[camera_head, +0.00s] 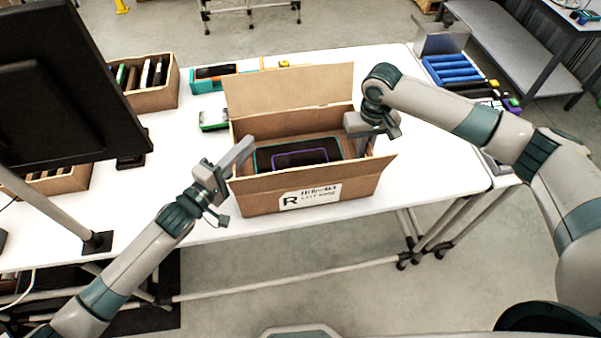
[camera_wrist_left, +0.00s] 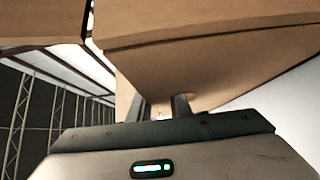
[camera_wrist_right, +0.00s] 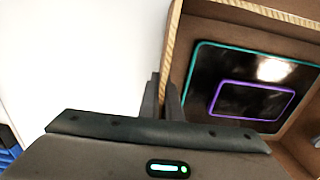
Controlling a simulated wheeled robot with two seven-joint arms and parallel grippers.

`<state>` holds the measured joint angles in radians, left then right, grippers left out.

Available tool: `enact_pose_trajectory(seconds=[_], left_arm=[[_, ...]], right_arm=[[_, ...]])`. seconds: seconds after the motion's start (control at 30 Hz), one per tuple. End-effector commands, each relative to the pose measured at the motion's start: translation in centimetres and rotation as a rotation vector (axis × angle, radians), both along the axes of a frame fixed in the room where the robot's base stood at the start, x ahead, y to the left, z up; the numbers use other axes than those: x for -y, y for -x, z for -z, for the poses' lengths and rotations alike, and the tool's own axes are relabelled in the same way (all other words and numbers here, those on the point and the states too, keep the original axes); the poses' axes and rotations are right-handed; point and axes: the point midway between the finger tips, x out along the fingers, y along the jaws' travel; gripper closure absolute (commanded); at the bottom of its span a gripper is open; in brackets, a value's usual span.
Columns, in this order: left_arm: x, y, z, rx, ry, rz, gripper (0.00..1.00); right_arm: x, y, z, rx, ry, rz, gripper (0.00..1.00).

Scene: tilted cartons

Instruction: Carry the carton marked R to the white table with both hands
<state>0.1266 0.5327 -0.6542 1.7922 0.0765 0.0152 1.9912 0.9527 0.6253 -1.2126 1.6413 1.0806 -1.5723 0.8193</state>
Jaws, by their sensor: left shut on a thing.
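The open brown carton marked R (camera_head: 255,199) is at the front edge of the white table (camera_head: 290,228); I cannot tell whether its base touches the top. Its R label faces me and its back flap stands up. Inside lie dark flat things with teal and purple outlines (camera_head: 300,157), also in the right wrist view (camera_wrist_right: 245,80). My left gripper (camera_head: 240,160) is shut on the carton's left wall; its fingers show against the cardboard in the left wrist view (camera_wrist_left: 163,106). My right gripper (camera_head: 370,138) is at the right wall, its fingers closed around the wall edge in the right wrist view (camera_wrist_right: 164,100).
A black monitor (camera_head: 65,85) stands at the left. Behind it is a brown box of upright items (camera_head: 150,95). A teal-edged tray (camera_head: 215,80) and a small green-white item (camera_head: 213,119) lie behind the carton. Blue items (camera_head: 450,70) are at the right back.

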Motion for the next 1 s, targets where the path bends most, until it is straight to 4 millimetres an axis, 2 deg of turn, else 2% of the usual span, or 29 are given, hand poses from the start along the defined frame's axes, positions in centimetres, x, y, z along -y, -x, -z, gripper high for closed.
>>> enact_pose_trajectory(seconds=[0.3, 0.33, 0.4, 0.77, 1.0], left_arm=[[-0.1, 0.0, 1.5, 0.001, 0.0, -0.001, 1.0], [-0.1, 0.0, 1.4, -0.001, -0.002, -0.001, 0.75], [-0.1, 0.0, 1.3, -0.002, -0.001, -0.001, 0.63], [-0.1, 0.2, 1.4, -0.003, -0.001, 0.0, 0.63], [-1.3, 1.7, 1.5, -0.005, -0.003, -0.001, 0.63]], right_arm=[[0.1, -0.1, 1.4, 0.003, 0.0, 0.002, 1.0], [0.1, -0.1, 1.2, 0.001, 0.0, 0.002, 0.89], [0.1, -0.1, 1.2, 0.001, 0.0, 0.002, 0.77], [0.0, 0.0, 1.2, 0.0, 0.0, 0.0, 0.77], [0.0, 0.0, 1.2, 0.0, 0.0, 0.0, 0.77]])
